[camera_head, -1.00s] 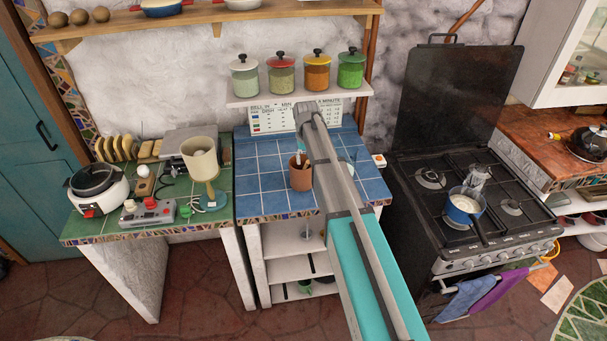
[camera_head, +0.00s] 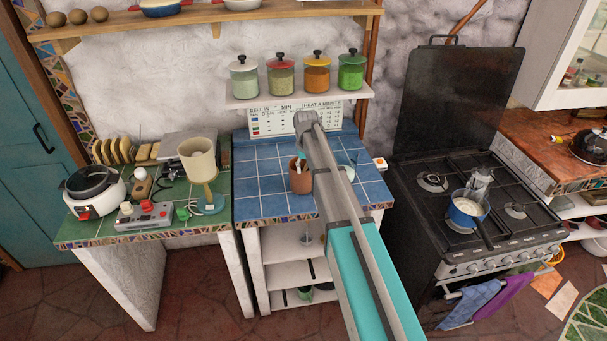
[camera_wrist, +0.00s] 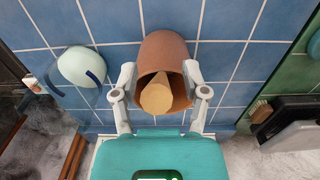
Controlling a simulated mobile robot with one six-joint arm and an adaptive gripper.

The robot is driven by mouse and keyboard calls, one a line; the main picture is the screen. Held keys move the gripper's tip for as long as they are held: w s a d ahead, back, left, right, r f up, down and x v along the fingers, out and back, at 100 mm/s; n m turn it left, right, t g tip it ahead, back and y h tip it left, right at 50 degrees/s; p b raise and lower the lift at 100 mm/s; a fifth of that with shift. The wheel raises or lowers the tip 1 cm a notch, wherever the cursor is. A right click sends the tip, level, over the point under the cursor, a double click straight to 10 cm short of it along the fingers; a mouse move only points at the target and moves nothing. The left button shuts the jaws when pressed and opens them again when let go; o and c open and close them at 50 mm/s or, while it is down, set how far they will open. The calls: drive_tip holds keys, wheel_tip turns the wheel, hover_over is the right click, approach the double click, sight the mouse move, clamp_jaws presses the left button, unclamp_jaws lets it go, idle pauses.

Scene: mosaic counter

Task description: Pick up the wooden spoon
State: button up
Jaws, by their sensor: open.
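A brown terracotta pot (camera_head: 301,182) stands on the blue-tiled counter (camera_head: 258,187); it shows close up in the wrist view (camera_wrist: 164,46). A tan wooden piece, which looks like the wooden spoon (camera_wrist: 156,97), sticks out of the pot's mouth toward the camera. Its lower part is hidden inside the pot. My gripper (camera_wrist: 158,72) is open, with one finger on each side of the pot's mouth and the spoon between them. I cannot tell whether the fingers touch the pot. In the head view my arm hides most of the gripper.
A pale rounded dish (camera_wrist: 79,66) lies beside the pot. Lidded jars (camera_head: 281,77) stand on the shelf above. A lamp (camera_head: 199,161) and a grey device (camera_head: 146,215) are on the green counter at left. The stove (camera_head: 470,185) with a blue pan (camera_head: 466,208) is at right.

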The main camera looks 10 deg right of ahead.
clamp_jaws()
drive_tip(key=shift+r, duration=0.15)
idle(0.4)
wheel_tip(320, 180, up, 18)
drive_tip(key=p, duration=1.8)
drive_tip(key=shift+s+f, duration=0.1)
drive_tip(key=shift+f, duration=0.1)
